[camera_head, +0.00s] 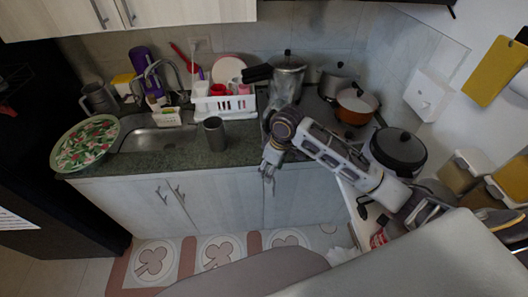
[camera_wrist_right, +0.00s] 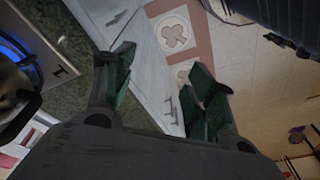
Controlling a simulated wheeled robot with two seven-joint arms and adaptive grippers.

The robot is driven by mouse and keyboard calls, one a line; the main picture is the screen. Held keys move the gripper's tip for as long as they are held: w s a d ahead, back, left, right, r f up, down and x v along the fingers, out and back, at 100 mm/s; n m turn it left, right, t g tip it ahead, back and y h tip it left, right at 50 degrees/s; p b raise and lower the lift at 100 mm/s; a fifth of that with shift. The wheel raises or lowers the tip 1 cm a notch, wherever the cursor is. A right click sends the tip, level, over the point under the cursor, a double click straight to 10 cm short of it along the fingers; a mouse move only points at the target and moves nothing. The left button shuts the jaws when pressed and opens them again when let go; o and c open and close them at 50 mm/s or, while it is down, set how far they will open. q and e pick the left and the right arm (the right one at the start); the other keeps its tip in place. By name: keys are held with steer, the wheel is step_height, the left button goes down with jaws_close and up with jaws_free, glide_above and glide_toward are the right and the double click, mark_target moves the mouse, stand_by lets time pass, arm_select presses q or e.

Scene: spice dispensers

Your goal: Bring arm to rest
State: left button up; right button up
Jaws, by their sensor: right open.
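My right arm reaches in from the right in the head view. Its gripper (camera_head: 268,171) hangs in front of the counter's front edge, beside the lower cabinets, pointing down. In the right wrist view the gripper (camera_wrist_right: 165,95) is open, with its green-padded fingers apart and nothing between them. Below it show the pale cabinet front and the patterned floor. My left gripper is not in the head view.
The green counter (camera_head: 180,155) holds a grey cup (camera_head: 214,134), a sink (camera_head: 150,139), a floral plate (camera_head: 85,144) and a white dish rack (camera_head: 224,107). Pots, including an orange one (camera_head: 356,105), stand near my right arm. The floor (camera_head: 215,252) before the cabinets looks clear.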

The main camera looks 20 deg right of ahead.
steer(key=shift+s+a+f+m+t, duration=1)
steer(key=shift+s+a+f, duration=1.1)
steer(key=shift+s, duration=2.3)
steer(key=s+d+f+m+h, duration=0.1)
steer(key=s+d+f+m, duration=0.15)
steer(key=s+d, duration=0.5)
steer(key=s+f+g+b, duration=0.1)
steer(key=s+f+b, duration=0.15)
steer(key=f, duration=3.25)
steer(key=s+d+f, duration=0.2)
steer(key=s+f, duration=0.8)
steer(key=s, duration=0.1)
steer(key=s+d+f+g+b, duration=0.1)
steer(key=s+d+f, duration=0.1)
steer(key=s+f, duration=0.9)
steer(key=shift+s+f+h, duration=0.15)
steer(key=shift+s+h, duration=0.15)
steer(key=shift+s, duration=0.15)
